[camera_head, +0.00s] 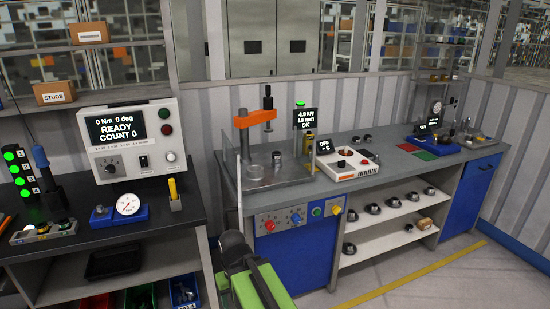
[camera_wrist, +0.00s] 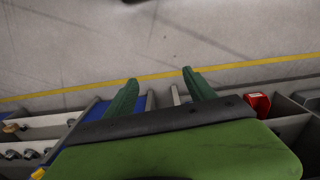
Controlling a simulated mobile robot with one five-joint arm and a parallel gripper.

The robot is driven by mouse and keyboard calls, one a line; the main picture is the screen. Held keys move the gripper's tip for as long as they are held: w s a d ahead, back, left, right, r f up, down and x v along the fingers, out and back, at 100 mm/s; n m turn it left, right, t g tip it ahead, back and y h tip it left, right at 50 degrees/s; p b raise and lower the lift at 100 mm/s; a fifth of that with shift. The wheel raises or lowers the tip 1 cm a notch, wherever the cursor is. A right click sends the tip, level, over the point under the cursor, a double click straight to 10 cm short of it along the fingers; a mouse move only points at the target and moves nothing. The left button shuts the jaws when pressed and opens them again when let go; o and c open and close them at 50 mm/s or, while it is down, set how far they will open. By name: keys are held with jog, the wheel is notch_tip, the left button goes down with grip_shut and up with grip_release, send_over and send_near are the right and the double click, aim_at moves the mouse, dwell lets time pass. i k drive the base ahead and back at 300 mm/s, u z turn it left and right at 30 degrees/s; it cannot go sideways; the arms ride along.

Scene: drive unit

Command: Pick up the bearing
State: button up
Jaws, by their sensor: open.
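My gripper (camera_wrist: 160,80) is open in the wrist view. Its two green fingers are apart with only floor and bench edge visible between them. In the head view my green and black arm is at the bottom centre, in front of the press bench. Several small dark round parts with metallic tops, possibly bearings, sit on the open shelves under the right bench, such as one on the upper shelf (camera_head: 373,209) and one on the lower shelf (camera_head: 349,248). I cannot tell which is the task's bearing. My gripper is apart from them all.
An orange-topped press (camera_head: 255,118) stands on the grey bench, beside a white heater-like unit (camera_head: 346,163). The left black bench (camera_head: 150,217) holds a READY display box (camera_head: 125,135) and a dial gauge (camera_head: 127,204). Grey floor with a yellow line (camera_head: 410,273) is clear at right.

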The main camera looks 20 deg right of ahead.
aim_at(276, 156)
jog(key=z, duration=2.45)
jog(key=i, duration=3.9)
jog(key=u, duration=0.9)
jog(key=k, duration=0.15)
jog(key=u, duration=2.75)
jog(key=k, duration=0.15)
jog(key=u, duration=0.95)
